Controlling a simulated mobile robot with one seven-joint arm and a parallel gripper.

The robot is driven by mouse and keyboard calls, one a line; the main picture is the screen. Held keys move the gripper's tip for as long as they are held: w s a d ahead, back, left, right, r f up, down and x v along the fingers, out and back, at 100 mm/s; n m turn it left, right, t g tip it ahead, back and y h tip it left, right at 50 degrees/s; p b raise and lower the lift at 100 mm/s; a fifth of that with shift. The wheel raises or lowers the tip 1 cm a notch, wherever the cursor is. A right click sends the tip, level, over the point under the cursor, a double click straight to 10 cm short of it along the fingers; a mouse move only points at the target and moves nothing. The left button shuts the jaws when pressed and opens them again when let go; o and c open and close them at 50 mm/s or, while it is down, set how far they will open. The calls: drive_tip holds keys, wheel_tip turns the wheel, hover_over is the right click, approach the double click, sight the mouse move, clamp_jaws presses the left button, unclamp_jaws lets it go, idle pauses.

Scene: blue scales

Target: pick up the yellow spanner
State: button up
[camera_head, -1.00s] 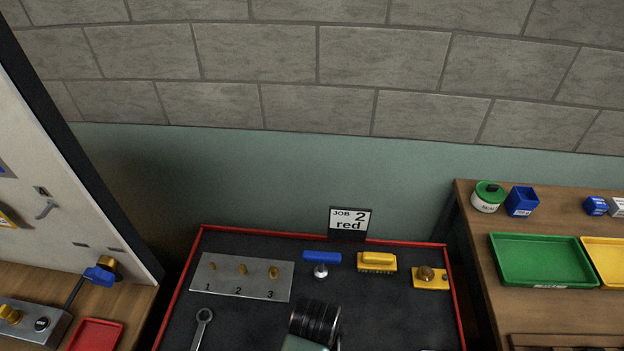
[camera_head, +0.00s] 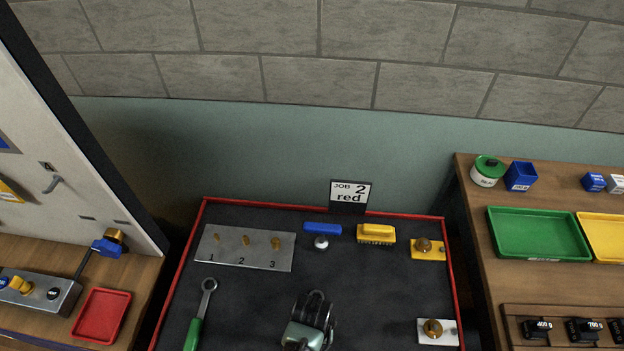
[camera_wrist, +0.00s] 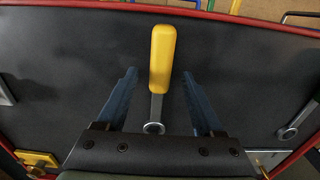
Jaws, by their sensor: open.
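The yellow spanner (camera_wrist: 162,58) lies on the dark mat in the wrist view, its yellow handle pointing away and its metal ring end close to my gripper's palm. My gripper (camera_wrist: 158,76) is open, with one blue-grey finger on each side of the spanner and a gap to it on both sides. I cannot tell how high the fingers are above the mat. In the head view my gripper and wrist (camera_head: 309,322) show at the bottom middle, and the yellow spanner is not visible there.
A green-handled spanner (camera_head: 199,310) lies left on the red-edged black mat (camera_head: 260,300). A numbered metal plate (camera_head: 245,262) with brass pegs, a blue-handled tool (camera_head: 322,230), a yellow brush (camera_head: 376,234) and two knobbed blocks (camera_head: 428,249) sit around it. A side table with trays stands right.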

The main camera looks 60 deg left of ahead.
clamp_jaws()
idle(0.5)
